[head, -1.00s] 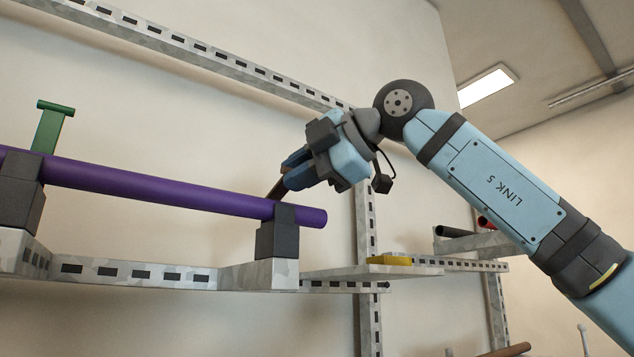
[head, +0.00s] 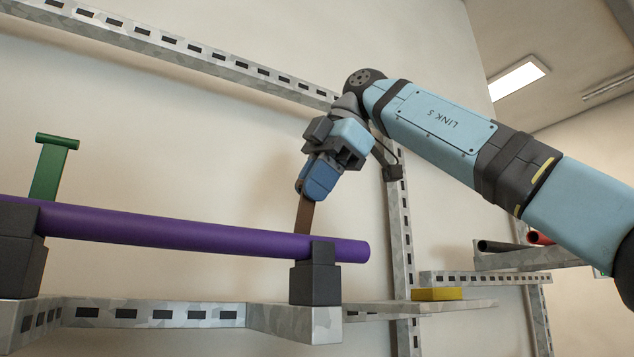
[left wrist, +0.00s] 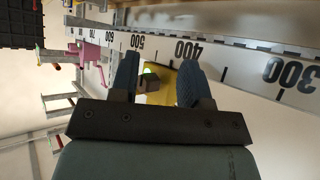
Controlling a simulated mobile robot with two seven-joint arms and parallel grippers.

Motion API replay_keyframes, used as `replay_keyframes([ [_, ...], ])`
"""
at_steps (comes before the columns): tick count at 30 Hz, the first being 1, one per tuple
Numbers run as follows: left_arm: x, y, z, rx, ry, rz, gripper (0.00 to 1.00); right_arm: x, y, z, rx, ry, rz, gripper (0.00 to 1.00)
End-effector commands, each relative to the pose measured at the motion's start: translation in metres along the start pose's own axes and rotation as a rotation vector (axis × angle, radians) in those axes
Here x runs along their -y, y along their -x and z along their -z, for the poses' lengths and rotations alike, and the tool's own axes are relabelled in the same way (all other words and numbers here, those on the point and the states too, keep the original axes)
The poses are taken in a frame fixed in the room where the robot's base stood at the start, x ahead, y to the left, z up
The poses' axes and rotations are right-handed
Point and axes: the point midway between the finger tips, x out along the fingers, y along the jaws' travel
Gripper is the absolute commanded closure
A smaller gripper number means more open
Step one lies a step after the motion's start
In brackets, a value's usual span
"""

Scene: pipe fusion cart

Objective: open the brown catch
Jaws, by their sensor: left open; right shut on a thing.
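The brown catch (head: 304,215) stands steeply at the right end of the purple pipe (head: 200,235), by the dark clamp block (head: 315,280). My right gripper (head: 314,185) is shut on the upper part of the catch, which its fingers hide. The foot of the catch is hidden behind the pipe. My left gripper (left wrist: 158,82) shows only in the left wrist view. Its blue fingers are apart, with nothing held between them.
A green catch (head: 52,170) with a crossbar stands upright over the left clamp block (head: 18,255). A yellow block (head: 438,294) lies on the shelf at right. A numbered scale (left wrist: 230,60) runs behind my left fingers.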

Motion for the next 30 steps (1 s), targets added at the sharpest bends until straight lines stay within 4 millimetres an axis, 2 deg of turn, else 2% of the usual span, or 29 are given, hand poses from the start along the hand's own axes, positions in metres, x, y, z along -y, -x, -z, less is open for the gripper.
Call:
replay_keyframes([
  [10,0.0012,0.0003,0.0043,-0.008,-0.006,-0.001,0.57,-0.0081,-0.0031,-0.0001,0.001,-0.042,0.103,1.0],
  [26,-0.0003,0.003,0.0018,-0.004,-0.005,-0.003,0.57,-0.0093,-0.0037,-0.0009,0.002,-0.049,0.121,1.0],
  [27,-0.0003,0.003,0.0017,-0.003,-0.005,-0.003,0.57,-0.0093,-0.0037,-0.0009,0.002,-0.049,0.121,0.85],
  [30,-0.0002,0.0029,0.0014,-0.003,-0.005,-0.003,0.57,-0.0093,-0.0036,-0.0009,0.002,-0.049,0.121,0.63],
])
